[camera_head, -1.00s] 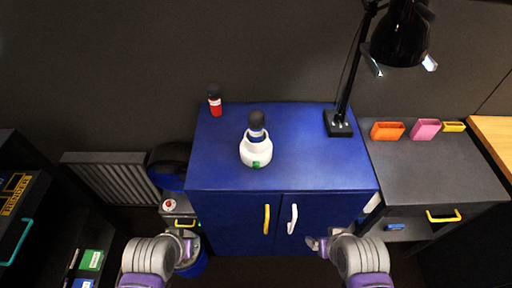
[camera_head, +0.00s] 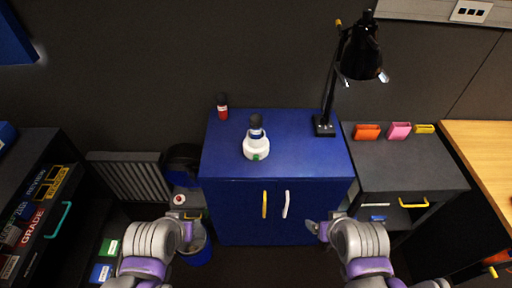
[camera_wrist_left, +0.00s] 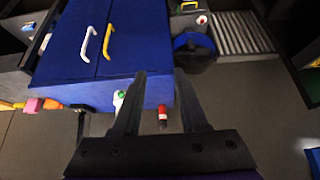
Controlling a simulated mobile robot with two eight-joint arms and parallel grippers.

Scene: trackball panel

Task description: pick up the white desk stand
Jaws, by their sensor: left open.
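The white desk stand (camera_head: 257,150) is a round white base with a green mark on its front. It stands upright on the blue cabinet top, and a black-topped blue item (camera_head: 256,127) sits in it. In the left wrist view a small part of the white stand (camera_wrist_left: 118,97) shows beside a finger. My left gripper (camera_head: 187,232) is low in front of the cabinet, apart from the stand; its fingers (camera_wrist_left: 160,74) are open and empty. My right gripper (camera_head: 318,229) is also low in front of the cabinet, and its jaw opening is unclear.
A red bottle with a dark cap (camera_head: 222,108) stands behind the stand to its left. A black lamp (camera_head: 326,100) stands at the cabinet's back right. The blue cabinet top (camera_head: 310,160) is bare around the stand. A grey drawer unit (camera_head: 400,170) adjoins on the right.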

